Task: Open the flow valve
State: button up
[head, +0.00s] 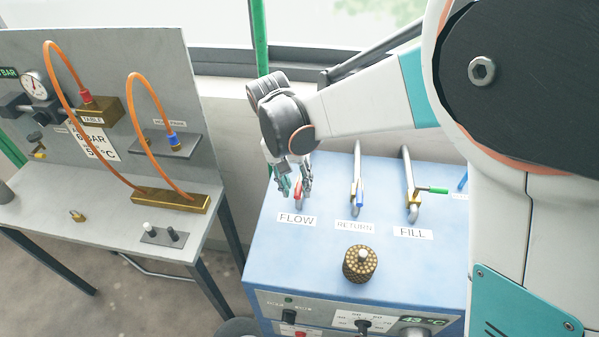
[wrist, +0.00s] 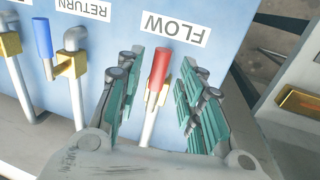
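The flow valve has a red lever handle (wrist: 159,70) on a brass body (wrist: 160,97) with a pale pipe, below the FLOW label (wrist: 174,28) in the wrist view. The handle looks roughly in line with its pipe. My gripper (wrist: 161,75) is open, with one teal-padded finger on each side of the handle and visible gaps between. In the head view my gripper (head: 291,182) hangs over the valve and partly hides it. The red handle (head: 297,190) shows there between the fingers, above the FLOW label (head: 296,219).
The RETURN valve with a blue handle (head: 358,192) stands right of it. The FILL valve has a green handle (head: 431,190) set crosswise. A brown knobbed object (head: 360,263) sits on the blue cabinet (head: 300,255). A grey bench (head: 90,235) with orange hoses is at left.

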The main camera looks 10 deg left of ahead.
notch_tip(320, 180, up, 12)
jog(key=a, duration=0.2)
jog(key=shift+a, duration=0.15)
dwell(0.4)
jog(key=shift+f, duration=0.15)
